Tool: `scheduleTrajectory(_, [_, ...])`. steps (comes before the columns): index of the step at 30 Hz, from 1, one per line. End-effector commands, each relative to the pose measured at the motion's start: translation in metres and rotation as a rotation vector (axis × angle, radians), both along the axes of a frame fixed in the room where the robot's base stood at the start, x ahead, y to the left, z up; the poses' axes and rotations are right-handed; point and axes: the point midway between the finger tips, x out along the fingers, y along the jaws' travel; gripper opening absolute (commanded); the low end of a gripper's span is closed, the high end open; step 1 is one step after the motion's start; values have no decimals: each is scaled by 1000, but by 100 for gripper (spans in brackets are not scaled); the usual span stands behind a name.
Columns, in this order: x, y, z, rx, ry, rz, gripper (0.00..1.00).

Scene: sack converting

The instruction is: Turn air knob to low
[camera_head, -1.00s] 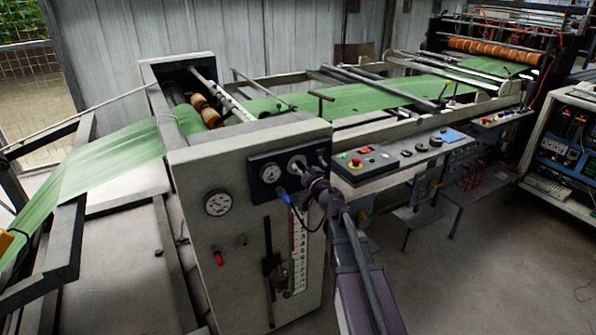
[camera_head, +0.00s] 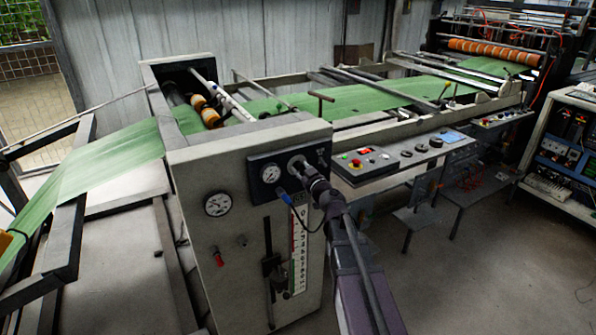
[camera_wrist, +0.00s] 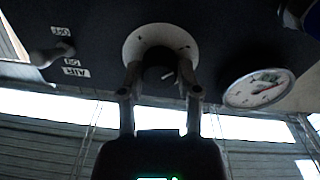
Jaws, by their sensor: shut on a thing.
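The dark round knob (camera_wrist: 158,73) sits on a pale round dial plate (camera_wrist: 134,45) on the dark panel, with a small light mark on its face in the wrist view. My gripper (camera_wrist: 160,88) has one finger on each side of the knob and is shut on it. In the head view my gripper (camera_head: 302,169) reaches the upper right of the dark panel (camera_head: 255,161), and the dial plate (camera_head: 295,162) is partly hidden behind it. The dial's own markings are not readable.
A white-faced gauge (camera_wrist: 259,88) sits beside the knob. On its other side is a small lever (camera_wrist: 48,55) with AIR, ON and OFF labels (camera_wrist: 75,72), upside down in the wrist view.

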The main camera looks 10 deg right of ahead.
Motion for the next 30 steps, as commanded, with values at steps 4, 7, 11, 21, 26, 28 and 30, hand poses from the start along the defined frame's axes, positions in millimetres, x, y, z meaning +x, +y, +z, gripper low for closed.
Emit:
scheduleTrajectory(4, [-1, 3, 0, -4, -1, 8, 0])
scheduleTrajectory(7, [-1, 3, 0, -4, -1, 8, 0])
scheduleTrajectory(11, [-1, 3, 0, -4, -2, 7, 56])
scheduleTrajectory(21, [0, 1, 0, -2, -1, 3, 79])
scheduleTrajectory(26, [0, 1, 0, -2, 0, 2, 79])
scheduleTrajectory(28, [0, 1, 0, -2, 0, 1, 79])
scheduleTrajectory(30, [0, 0, 0, -2, 0, 1, 79])
